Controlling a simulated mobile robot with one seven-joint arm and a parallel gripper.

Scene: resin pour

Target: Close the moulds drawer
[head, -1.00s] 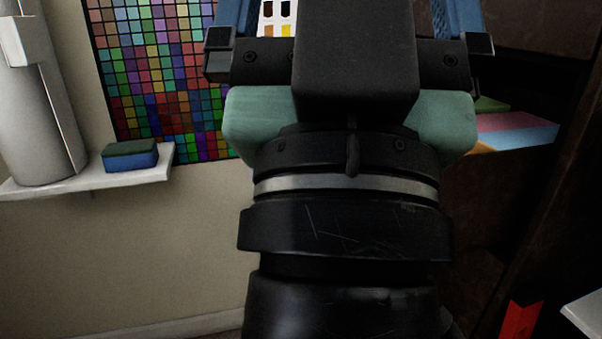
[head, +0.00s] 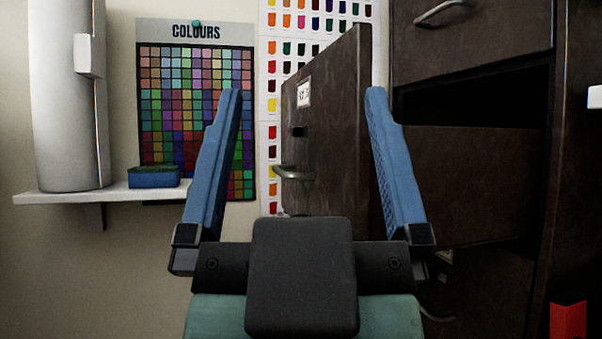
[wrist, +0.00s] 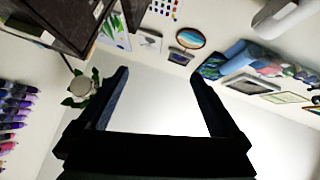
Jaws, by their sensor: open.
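A dark brown drawer stands pulled out from the cabinet. Its front panel (head: 335,135) is seen at a steep angle and its side wall (head: 475,180) runs back to the right. The front has a metal handle (head: 293,174) and a small label (head: 303,94) too slanted to read. My gripper (head: 302,95) is open and empty, its blue fingers pointing up in the head view. The left finger is left of the front panel; the right finger overlaps the panel's right edge in the picture. I cannot tell whether it touches. The open gripper (wrist: 160,74) also shows in the wrist view.
The cabinet has another drawer with a handle (head: 470,28) above. A colour chart (head: 195,100) hangs behind. A red object (head: 568,318) is at lower right.

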